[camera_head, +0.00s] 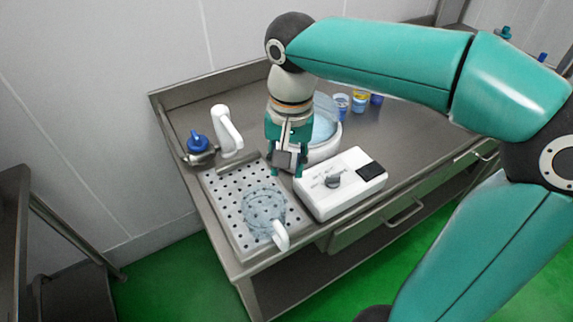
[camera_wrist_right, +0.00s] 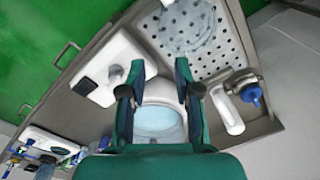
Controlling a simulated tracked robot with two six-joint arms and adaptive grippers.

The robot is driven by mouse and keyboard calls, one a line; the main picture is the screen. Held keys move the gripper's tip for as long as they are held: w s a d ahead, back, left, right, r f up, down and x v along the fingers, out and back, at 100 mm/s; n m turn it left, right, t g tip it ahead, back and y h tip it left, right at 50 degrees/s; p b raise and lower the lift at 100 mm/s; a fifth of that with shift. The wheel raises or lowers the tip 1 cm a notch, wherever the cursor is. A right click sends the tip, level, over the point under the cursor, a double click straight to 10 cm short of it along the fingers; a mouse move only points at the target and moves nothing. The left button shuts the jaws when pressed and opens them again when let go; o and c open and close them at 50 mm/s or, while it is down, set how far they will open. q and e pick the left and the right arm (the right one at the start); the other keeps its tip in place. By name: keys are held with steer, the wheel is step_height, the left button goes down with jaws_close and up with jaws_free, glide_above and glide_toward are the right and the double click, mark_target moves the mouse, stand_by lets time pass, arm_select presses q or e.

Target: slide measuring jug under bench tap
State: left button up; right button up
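The clear measuring jug (camera_head: 263,205) with a white handle (camera_head: 281,236) stands on the front part of the perforated drip tray (camera_head: 222,187). It also shows at the top of the right wrist view (camera_wrist_right: 188,32). The white bench tap (camera_head: 226,130) with a blue knob (camera_head: 197,142) stands at the tray's back end. The jug is in front of the tap, not under its spout. My right gripper (camera_head: 287,170) is above the bench beside the tray, apart from the jug. Its fingers are spread and empty in the right wrist view (camera_wrist_right: 158,98). My left gripper is out of view.
A white box with a dial (camera_head: 340,184) stands just right of the tray. A round white vessel with pale blue inside (camera_head: 325,127) is behind my right gripper. Small cups (camera_head: 359,101) stand farther back. The bench's front edge is close to the jug handle.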

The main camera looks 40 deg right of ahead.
mark_target(270, 222)
steer(key=f, duration=1.1)
steer(key=f+b, duration=0.1)
steer(key=f, duration=0.5)
steer(key=shift+w+a, duration=0.15)
steer(key=shift+w, duration=0.1)
steer(key=shift+c, duration=0.3)
jaws_close()
